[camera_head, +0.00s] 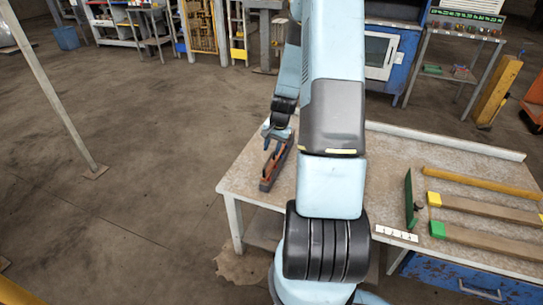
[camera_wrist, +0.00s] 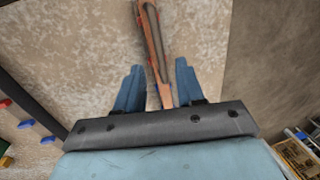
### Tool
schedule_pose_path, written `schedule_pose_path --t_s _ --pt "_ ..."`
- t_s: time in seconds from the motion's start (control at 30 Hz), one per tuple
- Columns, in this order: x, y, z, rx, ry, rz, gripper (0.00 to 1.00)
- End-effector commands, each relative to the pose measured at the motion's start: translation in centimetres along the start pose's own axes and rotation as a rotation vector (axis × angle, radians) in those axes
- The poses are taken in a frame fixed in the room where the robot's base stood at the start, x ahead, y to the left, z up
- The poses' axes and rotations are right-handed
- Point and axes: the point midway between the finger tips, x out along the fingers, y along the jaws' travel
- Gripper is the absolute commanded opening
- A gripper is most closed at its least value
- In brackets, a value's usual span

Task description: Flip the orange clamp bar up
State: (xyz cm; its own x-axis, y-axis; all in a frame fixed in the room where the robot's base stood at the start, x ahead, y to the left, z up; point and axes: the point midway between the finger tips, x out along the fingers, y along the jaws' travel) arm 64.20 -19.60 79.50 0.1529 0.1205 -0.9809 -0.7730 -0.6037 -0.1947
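The clamp (camera_head: 270,180) is a dark, narrow device with an orange bar (camera_head: 277,158) along it, lying on the left part of the workbench. In the wrist view, the orange bar (camera_wrist: 152,42) runs from the top edge down toward the gap between my fingers. My gripper (camera_head: 275,138) is above the clamp's far end. In the wrist view, my gripper (camera_wrist: 158,68) has its two blue fingers spread apart, with the bar lined up between them. Neither finger clearly touches the bar. I cannot tell the height between fingertips and bar.
The speckled workbench (camera_head: 405,160) carries a green plate (camera_head: 409,199), a yellow bar (camera_head: 480,183) and two brown bars with yellow (camera_head: 490,207) and green (camera_head: 490,241) ends on the right. My arm covers the middle. Bare bench lies left of the clamp.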

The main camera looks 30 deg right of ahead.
Motion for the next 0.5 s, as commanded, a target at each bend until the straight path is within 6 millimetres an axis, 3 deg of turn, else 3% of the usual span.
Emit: schedule_pose_path --t_s 0.2,0.5 --pt "3.0 0.0 0.0 -0.001 -0.002 0.0 0.38" --pt "4.7 0.0 0.0 -0.001 0.0 0.0 0.38"
